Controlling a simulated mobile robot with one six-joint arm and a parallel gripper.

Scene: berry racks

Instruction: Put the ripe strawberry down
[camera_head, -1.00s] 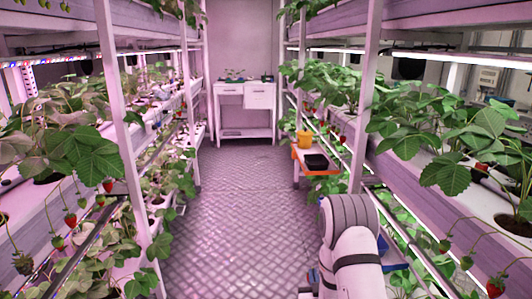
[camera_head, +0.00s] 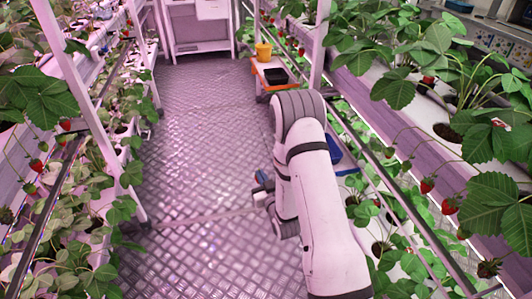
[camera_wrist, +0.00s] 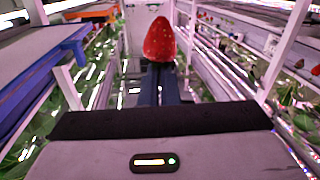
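The ripe strawberry (camera_wrist: 159,38) is red and sits at the tips of my gripper (camera_wrist: 159,70) in the wrist view. The two dark fingers are close together behind it and shut on it. It is held in the air, with the aisle beyond. In the head view my arm hides most of the gripper, and the held strawberry cannot be made out there.
A blue-edged tray (camera_head: 336,150) is just right of my arm; a blue-edged surface (camera_wrist: 72,42) shows left in the wrist view. Planted racks line both sides. The aisle floor (camera_head: 195,130) is clear.

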